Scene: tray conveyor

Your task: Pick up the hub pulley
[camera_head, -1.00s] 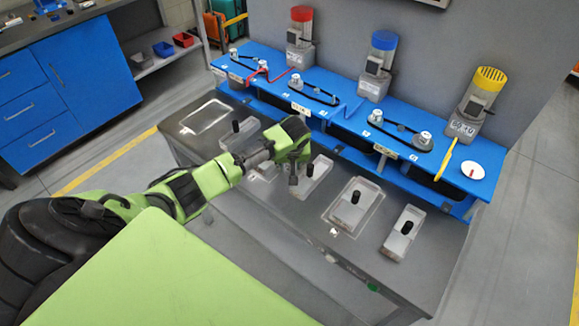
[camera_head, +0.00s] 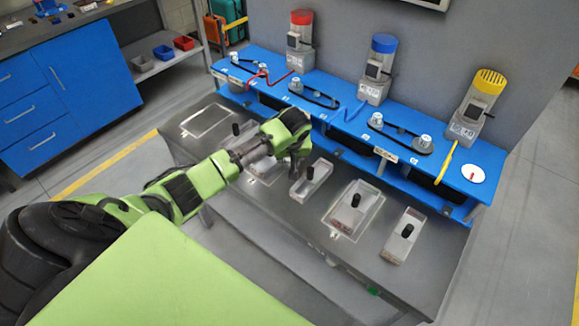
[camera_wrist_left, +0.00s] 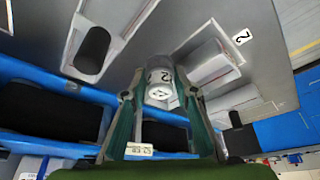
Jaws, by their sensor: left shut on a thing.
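My left gripper (camera_head: 295,164) hangs above the grey table, in front of the blue bench. In the left wrist view its two fingers (camera_wrist_left: 161,95) are shut on the hub pulley (camera_wrist_left: 160,76), a silvery cylinder with dark digits on it and a pale end. In the head view the held pulley is hidden by the gripper or too small to make out. My right gripper is in neither view.
Clear trays (camera_head: 384,208) with black posts stand along the grey table (camera_head: 290,225). An empty frame (camera_head: 182,122) lies at its left. Behind, the blue bench (camera_head: 335,133) carries belts, pulleys and motors with red, blue and yellow tops.

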